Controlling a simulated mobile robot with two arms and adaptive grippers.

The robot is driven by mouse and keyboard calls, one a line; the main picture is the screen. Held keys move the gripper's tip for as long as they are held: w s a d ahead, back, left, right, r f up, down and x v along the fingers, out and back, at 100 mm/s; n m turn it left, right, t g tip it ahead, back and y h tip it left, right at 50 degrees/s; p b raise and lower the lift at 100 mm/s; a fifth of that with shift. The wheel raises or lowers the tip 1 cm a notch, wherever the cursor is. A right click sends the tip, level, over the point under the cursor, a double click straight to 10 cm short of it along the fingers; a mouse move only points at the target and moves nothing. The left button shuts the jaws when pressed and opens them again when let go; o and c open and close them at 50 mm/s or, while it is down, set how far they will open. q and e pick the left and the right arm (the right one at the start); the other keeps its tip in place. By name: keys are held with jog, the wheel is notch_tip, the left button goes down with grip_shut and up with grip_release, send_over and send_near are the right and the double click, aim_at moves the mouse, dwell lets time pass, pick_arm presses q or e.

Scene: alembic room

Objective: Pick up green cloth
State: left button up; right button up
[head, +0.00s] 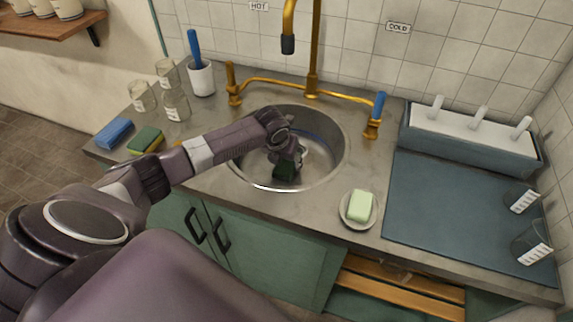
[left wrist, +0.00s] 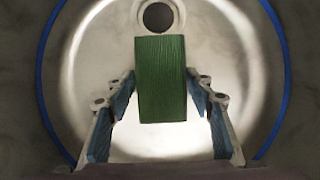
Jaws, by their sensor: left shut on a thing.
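The green cloth (head: 285,173) is a dark green, folded, block-like piece inside the round metal sink basin (head: 325,160). In the left wrist view the green cloth (left wrist: 162,80) sits upright between my fingertips, with the drain hole just beyond its top end. My left gripper (head: 288,163) reaches down into the basin and is shut on the cloth. In the left wrist view the two blue-padded fingers of the gripper (left wrist: 162,92) stand on either side of it. Whether the cloth touches the basin floor is hard to tell. My right gripper is not in view.
A brass faucet (head: 313,60) rises behind the basin. A soap dish (head: 358,211) with pale green soap stands at front right. Glass jars (head: 177,106), a sponge (head: 146,140) and a blue block (head: 114,134) lie left. A blue-grey mat (head: 450,215) covers the right counter.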

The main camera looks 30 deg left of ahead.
pick_arm(q)
notch_tip(320, 180, up, 10)
notch_tip(320, 180, up, 9)
jog(key=p, duration=0.9)
send_over(286, 164)
jog(key=shift+s+f, duration=0.1)
jog(key=shift+f, duration=0.05)
dwell(0.6)
